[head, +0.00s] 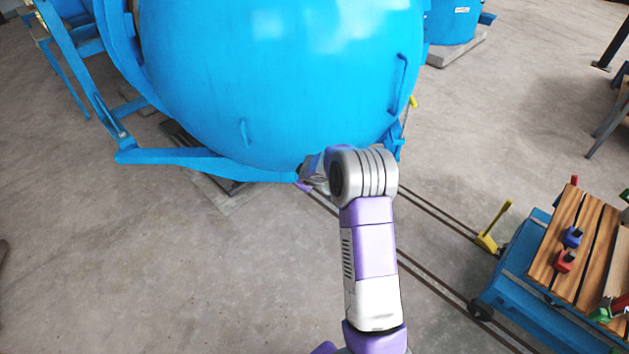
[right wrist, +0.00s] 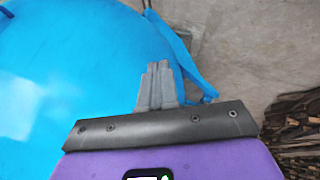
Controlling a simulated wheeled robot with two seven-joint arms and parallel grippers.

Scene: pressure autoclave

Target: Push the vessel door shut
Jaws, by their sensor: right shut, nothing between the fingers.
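The vessel door (head: 280,90) is a large glossy blue dome filling the upper middle of the head view. My right gripper (head: 302,182) is at the door's lower edge, partly hidden by my wrist. In the right wrist view its fingers (right wrist: 158,72) are shut and empty, in front of the blue door (right wrist: 70,70). Contact cannot be told. My left gripper is not in view.
A blue cart (head: 520,270) with a slatted wooden top and coloured clamps stands at lower right, with a yellow pedal-like part (head: 487,241) beside it. Floor rails (head: 440,213) run from the vessel towards the cart. The concrete floor at left (head: 120,260) is clear.

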